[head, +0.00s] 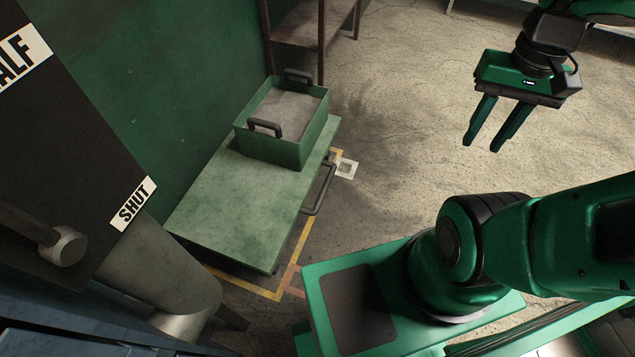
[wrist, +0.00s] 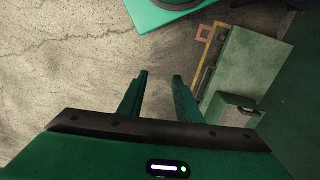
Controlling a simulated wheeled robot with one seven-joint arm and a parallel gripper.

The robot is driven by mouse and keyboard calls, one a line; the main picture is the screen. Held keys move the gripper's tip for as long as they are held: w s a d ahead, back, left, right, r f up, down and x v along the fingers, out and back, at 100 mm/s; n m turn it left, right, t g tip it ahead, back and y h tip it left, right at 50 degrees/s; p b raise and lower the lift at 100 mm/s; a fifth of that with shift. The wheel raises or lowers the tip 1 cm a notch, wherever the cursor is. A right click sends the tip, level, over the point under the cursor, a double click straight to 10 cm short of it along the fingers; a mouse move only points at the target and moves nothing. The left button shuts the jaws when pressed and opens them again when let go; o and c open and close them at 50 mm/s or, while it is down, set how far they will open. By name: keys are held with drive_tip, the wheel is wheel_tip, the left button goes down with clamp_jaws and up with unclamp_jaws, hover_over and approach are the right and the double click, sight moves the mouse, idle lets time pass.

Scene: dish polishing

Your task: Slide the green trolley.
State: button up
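The green trolley (head: 235,205) stands against the green wall in the head view, with a dark bar handle (head: 319,190) on its right side. A green bin (head: 270,145) with two dark handles and grey contents sits on its far end. The trolley also shows at the right of the wrist view (wrist: 248,65), with the bin (wrist: 232,112) on it. My gripper (head: 483,145) is open and empty, raised over bare floor to the right of the trolley and well apart from it. Its two fingers (wrist: 160,77) show spread in the wrist view.
Yellow floor tape (head: 250,288) runs along the trolley's near and right sides. A marker plate (head: 346,168) lies on the floor by the handle. A brown shelf (head: 300,30) stands behind. A dark panel marked SHUT (head: 133,203) and a pipe (head: 160,265) are at left.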

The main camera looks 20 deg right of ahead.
drive_tip(key=shift+s+d, duration=0.1)
drive_tip(key=shift+d, duration=0.1)
drive_tip(key=shift+o, duration=1.1)
drive_tip(key=shift+s+r, duration=0.15)
drive_tip(key=shift+s, duration=0.15)
drive_tip(key=w+d+f+h, duration=0.1)
drive_tip(key=w+d+f, duration=0.15)
drive_tip(key=w, duration=0.55)
drive_tip(key=w+d+f+h, duration=0.1)
drive_tip(key=w+f, duration=0.3)
drive_tip(key=w, duration=0.4)
drive_tip(key=w+a+f+n, duration=0.1)
drive_tip(key=w+f, duration=1.1)
drive_tip(key=w, duration=0.1)
drive_tip(key=m+t+y, duration=0.1)
drive_tip(key=m+y, duration=0.1)
drive_tip(key=y, duration=0.2)
approach(326, 186)
drive_tip(key=x, duration=0.9)
drive_tip(key=shift+c, duration=0.6)
